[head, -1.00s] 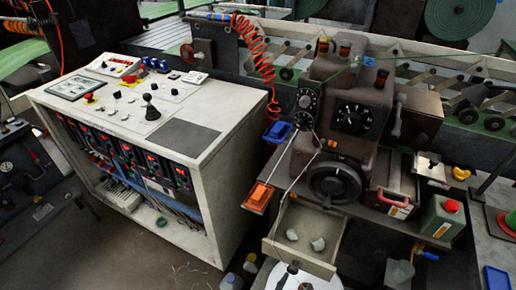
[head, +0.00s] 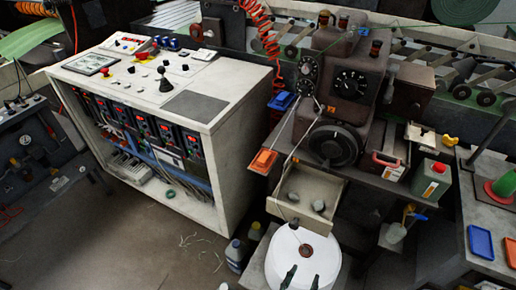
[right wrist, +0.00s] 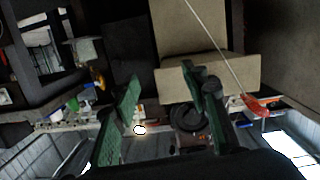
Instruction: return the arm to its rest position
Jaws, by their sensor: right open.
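My right gripper (head: 302,279) shows at the bottom edge of the head view, as two dark fingertips in front of a white round roll (head: 328,252). The fingers are apart with nothing between them. In the right wrist view, my right gripper (right wrist: 160,80) shows two green-padded fingers spread wide, with an empty gap. Whether the fingertips touch the roll cannot be told. My left gripper is in neither view.
Above the roll, an open drawer (head: 291,212) with small grey pieces juts out below the brown machine (head: 341,85). A white control console (head: 236,130) stands left. Bottles (head: 235,255) stand on the floor.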

